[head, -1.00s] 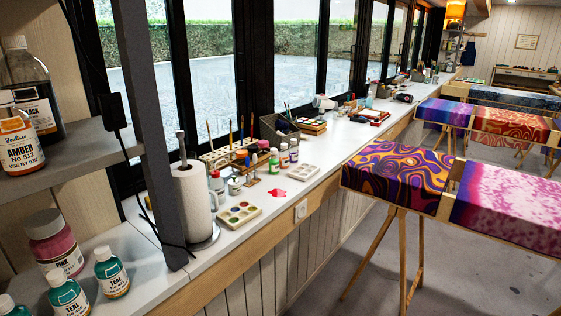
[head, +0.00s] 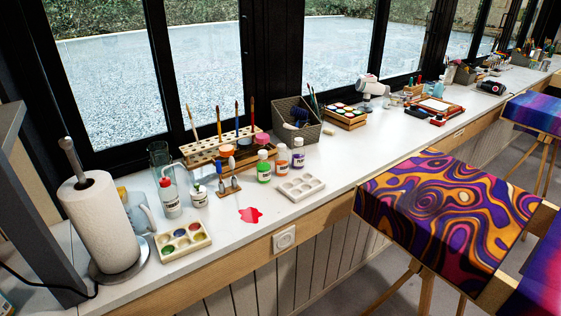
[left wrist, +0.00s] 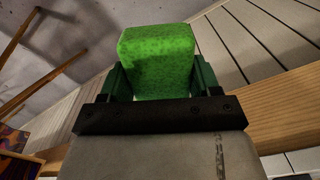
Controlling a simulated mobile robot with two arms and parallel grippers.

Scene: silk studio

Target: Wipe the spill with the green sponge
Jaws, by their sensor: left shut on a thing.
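The spill (head: 250,214) is a small red-pink puddle on the white counter (head: 330,200), near its front edge in the head view. The green sponge (left wrist: 157,60) is in the left wrist view, held between the two fingers of my left gripper (left wrist: 157,78). The gripper is shut on it. The counter's wooden front edge shows beside the sponge in that view, and the sponge does not visibly touch it. Neither gripper shows in the head view, and my right gripper is in no frame.
A paint palette (head: 181,240) stands left of the spill and a white palette (head: 300,187) right of it. Paint bottles (head: 281,158), a brush rack (head: 225,148) and a paper towel roll (head: 100,225) stand around. A patterned fabric frame (head: 440,215) is off the counter's front.

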